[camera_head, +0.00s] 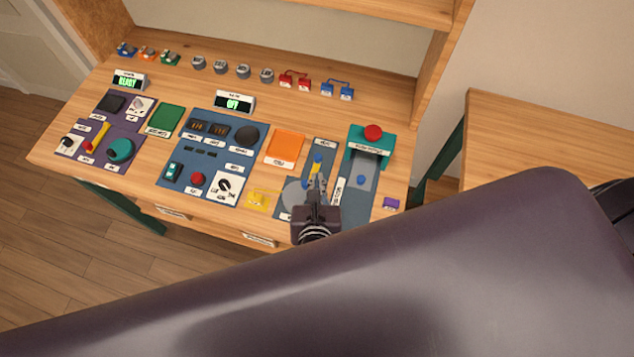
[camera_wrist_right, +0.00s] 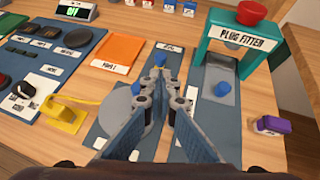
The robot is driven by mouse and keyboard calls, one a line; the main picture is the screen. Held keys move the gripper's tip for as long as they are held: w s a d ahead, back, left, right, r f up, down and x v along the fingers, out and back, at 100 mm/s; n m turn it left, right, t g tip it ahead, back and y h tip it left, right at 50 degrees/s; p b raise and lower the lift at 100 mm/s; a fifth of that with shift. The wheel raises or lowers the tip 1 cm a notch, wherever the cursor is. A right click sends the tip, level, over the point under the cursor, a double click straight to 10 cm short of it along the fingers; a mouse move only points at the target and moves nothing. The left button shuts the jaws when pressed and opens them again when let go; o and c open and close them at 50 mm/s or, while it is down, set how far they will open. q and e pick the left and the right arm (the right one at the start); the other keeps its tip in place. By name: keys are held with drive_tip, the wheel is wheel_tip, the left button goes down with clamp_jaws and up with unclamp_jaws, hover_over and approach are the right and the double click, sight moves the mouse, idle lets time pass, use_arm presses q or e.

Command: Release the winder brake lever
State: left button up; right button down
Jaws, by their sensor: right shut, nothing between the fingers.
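A blue-panelled station (camera_head: 322,150) holds a grey disc (camera_head: 294,193) and a small lever with a blue knob (camera_head: 319,159) and a yellow part below it. In the right wrist view the blue knob (camera_wrist_right: 160,60) stands just beyond my fingertips, and the grey disc (camera_wrist_right: 118,108) lies to their left. The labels here are too small to read, so I cannot confirm this is the winder brake lever. My right gripper (camera_head: 318,183) is shut and empty over this station; it also shows in the right wrist view (camera_wrist_right: 164,82). It hides part of the lever. My left gripper is not in view.
The teal plug fitter (camera_wrist_right: 220,40) with a red button stands to the right, with a blue peg (camera_wrist_right: 222,88) below it. An orange tray (camera_head: 285,148) and a yellow holder (camera_head: 258,199) lie left of the gripper. A purple block (camera_head: 391,203) sits near the right edge.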

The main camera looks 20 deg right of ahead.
sight(318, 160)
drive_tip(key=x, duration=0.5)
drive_tip(key=shift+w+p, duration=0.1)
drive_tip(key=shift+p, duration=0.2)
drive_tip(key=shift+w+d+f, duration=0.15)
drive_tip(key=shift+w+f, duration=0.1)
drive_tip(key=shift+w, duration=0.1)
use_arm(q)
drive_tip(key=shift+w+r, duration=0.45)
use_arm(e)
drive_tip(key=shift+w+d+r+p, duration=0.15)
drive_tip(key=shift+w+p, duration=0.05)
drive_tip(key=shift+p, duration=0.1)
drive_tip(key=shift+w+d+r+p, duration=0.1)
drive_tip(key=shift+w+d+p, duration=0.55)
drive_tip(key=shift+w, duration=0.2)
drive_tip(key=shift+w+f, duration=0.2)
drive_tip(key=shift+f, duration=0.05)
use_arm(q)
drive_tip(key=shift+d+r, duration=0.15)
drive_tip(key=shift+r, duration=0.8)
